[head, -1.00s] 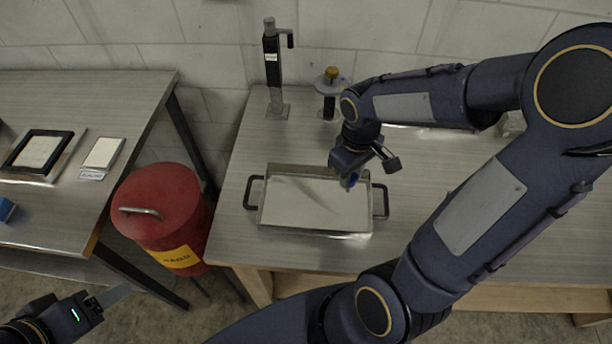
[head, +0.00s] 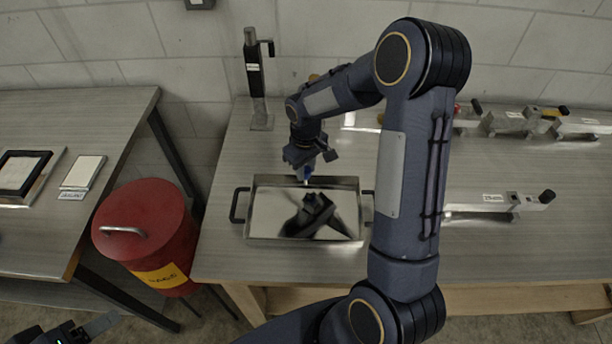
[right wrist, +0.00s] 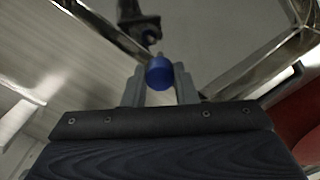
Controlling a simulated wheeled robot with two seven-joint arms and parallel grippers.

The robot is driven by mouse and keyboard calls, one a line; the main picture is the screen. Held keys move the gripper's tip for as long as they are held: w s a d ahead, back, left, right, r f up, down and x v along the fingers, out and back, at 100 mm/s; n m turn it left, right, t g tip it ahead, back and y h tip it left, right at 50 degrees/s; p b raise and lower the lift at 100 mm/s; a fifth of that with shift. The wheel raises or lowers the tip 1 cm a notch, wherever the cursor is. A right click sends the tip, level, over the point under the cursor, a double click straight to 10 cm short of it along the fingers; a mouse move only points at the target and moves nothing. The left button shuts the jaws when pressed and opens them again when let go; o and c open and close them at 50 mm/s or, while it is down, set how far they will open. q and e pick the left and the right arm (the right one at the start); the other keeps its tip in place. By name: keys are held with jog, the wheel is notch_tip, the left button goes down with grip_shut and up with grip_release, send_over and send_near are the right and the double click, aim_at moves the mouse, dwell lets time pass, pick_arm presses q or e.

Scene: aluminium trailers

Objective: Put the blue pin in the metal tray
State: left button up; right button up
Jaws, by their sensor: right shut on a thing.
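The metal tray (head: 262,232) is a shallow shiny rectangle with a black handle at each end, on the middle table. My right gripper (head: 306,174) is over the back part of the tray, pointing down. It is shut on the blue pin (right wrist: 159,73), whose round blue end shows between the two fingers in the right wrist view. In the head view a bit of the pin (head: 307,171) shows below the gripper. The tray's floor mirrors the gripper darkly. My left gripper (head: 92,330) shows only partly at the bottom left corner, away from the tray; its jaw state is unclear.
A red bin (head: 146,226) stands between the two tables. A black upright clamp (head: 255,80) stands behind the tray. Toggle clamps (head: 505,208) lie on the right side of the table. The left table holds a framed plate (head: 25,172) and a small pale block (head: 83,172).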

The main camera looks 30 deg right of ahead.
aim_at(306, 170)
jog(key=shift+f+b, duration=0.6)
jog(key=shift+f, duration=0.85)
pick_arm(q)
notch_tip(306, 170, down, 2)
pick_arm(e)
jog(key=o, duration=1)
jog(key=shift+c, duration=0.2)
pick_arm(q)
jog(key=shift+r, duration=0.1)
pick_arm(e)
jog(key=shift+r, duration=0.15)
